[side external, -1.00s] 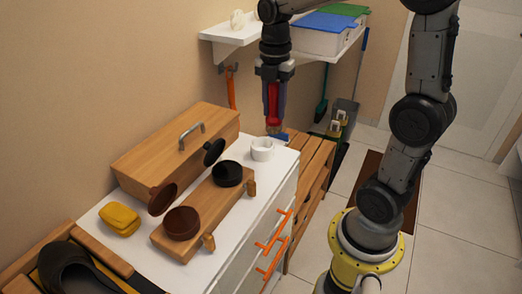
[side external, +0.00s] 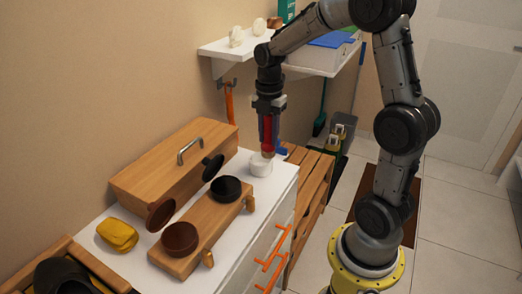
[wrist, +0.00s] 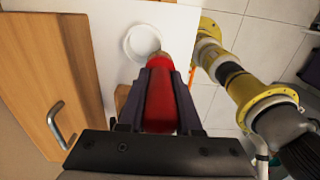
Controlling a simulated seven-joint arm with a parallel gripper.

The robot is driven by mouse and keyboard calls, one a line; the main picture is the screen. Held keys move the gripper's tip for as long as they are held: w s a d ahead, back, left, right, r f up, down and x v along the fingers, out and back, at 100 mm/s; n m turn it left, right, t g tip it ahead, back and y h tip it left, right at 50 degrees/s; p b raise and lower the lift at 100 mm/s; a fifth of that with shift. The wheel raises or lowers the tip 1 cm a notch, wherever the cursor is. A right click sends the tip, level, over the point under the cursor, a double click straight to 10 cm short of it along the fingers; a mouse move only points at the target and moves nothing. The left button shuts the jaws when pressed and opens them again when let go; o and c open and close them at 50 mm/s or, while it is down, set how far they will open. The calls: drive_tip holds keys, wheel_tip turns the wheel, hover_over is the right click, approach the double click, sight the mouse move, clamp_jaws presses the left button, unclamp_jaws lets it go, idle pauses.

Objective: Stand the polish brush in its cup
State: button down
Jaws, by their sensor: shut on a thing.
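My gripper (side external: 268,143) is shut on the red polish brush (side external: 267,132) and points downward above the far end of the white cabinet top. In the wrist view the red brush (wrist: 160,104) sits between the two fingers (wrist: 160,88), with a tan tip at its far end. The white cup (side external: 260,166) stands upright on the cabinet top under the gripper. It also shows in the wrist view (wrist: 130,45), open and light inside. The brush's lower end is at the cup's rim, to its right in both views. I cannot tell whether it touches.
A wooden box with a metal handle (side external: 190,150) stands along the wall. A wooden stand (side external: 215,212) with dark round brushes or tins lies in front of it. A yellow cloth (side external: 117,234) is at left. A wall shelf (side external: 222,50) hangs behind the gripper.

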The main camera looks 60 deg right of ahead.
drive_tip(key=shift+w+d+f, duration=0.2)
drive_tip(key=shift+w+f, duration=0.3)
drive_tip(key=shift+f, duration=0.65)
drive_tip(key=shift+w+d+f, duration=0.25)
drive_tip(key=shift+w+f, duration=0.25)
drive_tip(key=shift+f, duration=0.7)
drive_tip(key=shift+w+d+f, duration=0.2)
drive_tip(key=shift+w+f, duration=0.3)
drive_tip(key=shift+f, duration=0.65)
drive_tip(key=shift+f, duration=0.2)
drive_tip(key=c, duration=0.6)
unclamp_jaws()
drive_tip(key=shift+r, duration=0.15)
